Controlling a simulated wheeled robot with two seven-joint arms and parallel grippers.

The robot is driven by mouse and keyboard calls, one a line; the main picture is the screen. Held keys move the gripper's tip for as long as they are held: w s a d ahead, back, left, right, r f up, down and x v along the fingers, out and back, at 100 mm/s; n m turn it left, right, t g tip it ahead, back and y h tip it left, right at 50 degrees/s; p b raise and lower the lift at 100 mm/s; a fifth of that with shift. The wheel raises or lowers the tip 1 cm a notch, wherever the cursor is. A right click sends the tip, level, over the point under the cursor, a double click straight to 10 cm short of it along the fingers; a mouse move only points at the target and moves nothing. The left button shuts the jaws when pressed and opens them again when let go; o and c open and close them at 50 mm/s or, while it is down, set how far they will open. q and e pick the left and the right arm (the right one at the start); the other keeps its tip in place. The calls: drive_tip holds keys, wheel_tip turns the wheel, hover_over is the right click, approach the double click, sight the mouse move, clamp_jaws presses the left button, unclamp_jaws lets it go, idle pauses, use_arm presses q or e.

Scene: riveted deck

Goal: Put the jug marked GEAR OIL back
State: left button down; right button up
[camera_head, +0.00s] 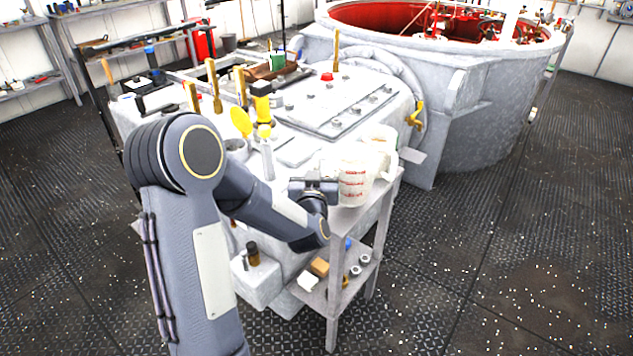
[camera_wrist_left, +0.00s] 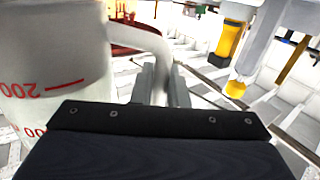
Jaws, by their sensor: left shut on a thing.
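A whitish jug with red measuring marks (camera_head: 355,182) stands at the right end of the grey machine, by a small side stand. In the left wrist view the jug (camera_wrist_left: 50,75) fills the left side, with red graduations and a pale curved handle. I cannot read GEAR OIL on it. My left gripper (camera_head: 322,190) is beside the jug in the head view. In the left wrist view its fingers (camera_wrist_left: 160,85) are shut on the jug's handle. A second pale vessel (camera_head: 383,143) shows partly behind the jug. My right gripper is out of view.
The grey side stand (camera_head: 382,212) has a lower shelf with small parts. A yellow-handled tool (camera_head: 262,103) and several upright wooden handles stand on the machine to the left. A large round tank (camera_head: 470,125) with a red interior is behind. The floor at right is clear.

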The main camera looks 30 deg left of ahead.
use_arm(q)
wheel_tip(320, 180, down, 3)
drive_tip(key=shift+w+f+b, duration=0.1)
drive_tip(key=shift+f+b, duration=0.1)
drive_tip(key=shift+b, duration=0.15)
drive_tip(key=shift+f+b, duration=0.15)
drive_tip(key=shift+b, duration=0.15)
drive_tip(key=c, duration=1.4)
unclamp_jaws()
drive_tip(key=shift+c, duration=0.2)
